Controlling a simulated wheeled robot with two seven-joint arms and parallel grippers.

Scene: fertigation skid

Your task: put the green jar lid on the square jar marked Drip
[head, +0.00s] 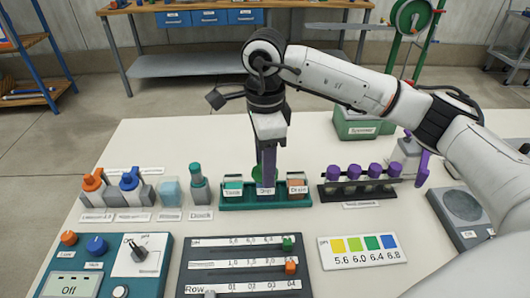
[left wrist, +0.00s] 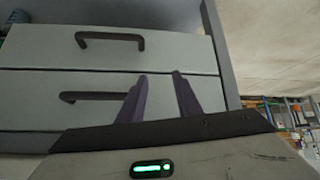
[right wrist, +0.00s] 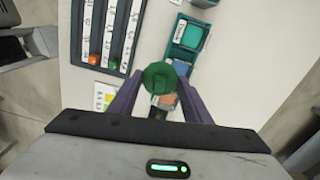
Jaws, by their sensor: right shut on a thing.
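The green jar lid (right wrist: 160,77) is held between the fingertips of my right gripper (right wrist: 158,84). In the head view the lid (head: 257,172) shows partly, behind the purple fingers of that gripper (head: 266,168). The square jar marked Drip (head: 265,190) stands in the middle of a green rack (head: 228,206), directly below or just behind the fingers, which hide its top. In the right wrist view the lid covers part of the jars; I cannot tell whether it touches Drip. My left gripper (left wrist: 161,80) is open and empty, facing grey drawers; it is outside the head view.
The jar marked Tank (head: 233,188) is left of Drip and Drain (head: 296,187) right. A dark rack with several purple-capped vials (head: 352,184) stands further right. A dark slider panel (head: 245,265) and a colour chart (head: 362,252) lie in front. The table behind the jars is mostly clear.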

